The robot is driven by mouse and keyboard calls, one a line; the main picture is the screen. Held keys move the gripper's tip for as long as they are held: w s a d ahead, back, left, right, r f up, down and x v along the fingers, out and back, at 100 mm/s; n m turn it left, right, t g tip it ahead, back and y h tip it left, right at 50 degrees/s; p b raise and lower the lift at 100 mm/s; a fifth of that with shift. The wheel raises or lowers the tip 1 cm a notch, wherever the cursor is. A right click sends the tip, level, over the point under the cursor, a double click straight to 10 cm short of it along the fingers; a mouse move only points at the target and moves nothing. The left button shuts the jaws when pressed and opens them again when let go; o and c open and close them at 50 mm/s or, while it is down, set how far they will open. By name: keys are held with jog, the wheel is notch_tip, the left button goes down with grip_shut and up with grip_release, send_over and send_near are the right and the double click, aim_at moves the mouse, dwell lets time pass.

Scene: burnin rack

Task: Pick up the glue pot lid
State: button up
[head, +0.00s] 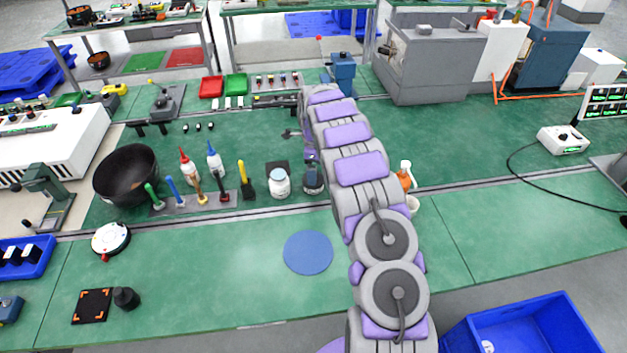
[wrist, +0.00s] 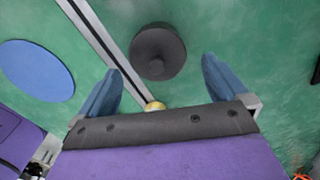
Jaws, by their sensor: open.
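In the wrist view a dark grey round lid (wrist: 160,55) with a small knob is seen from above, just ahead of the span between my fingertips. In the head view a dark pot (head: 313,180), which seems to be the glue pot, stands on the green bench beside a white jar (head: 279,183). My gripper (wrist: 161,68) is open and empty, its two blue fingers on either side of the lid and apart from it. In the head view my arm hides most of the gripper (head: 309,150), which is above the pot. The height gap is hard to tell.
A blue round mat (head: 308,252) lies on the near bench, across a metal rail (head: 265,211). A rack of upright tools (head: 195,202) and glue bottles stand left of the jar. An orange bottle (head: 405,178) stands right of my arm.

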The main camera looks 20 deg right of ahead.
notch_tip(320, 180, down, 3)
jog(key=shift+a+f+b, duration=0.15)
jog(key=shift+f+b, duration=0.05)
jog(key=shift+b, duration=0.15)
jog(key=shift+s, duration=0.1)
jog(key=c, duration=0.9)
jog(key=shift+r, duration=0.15)
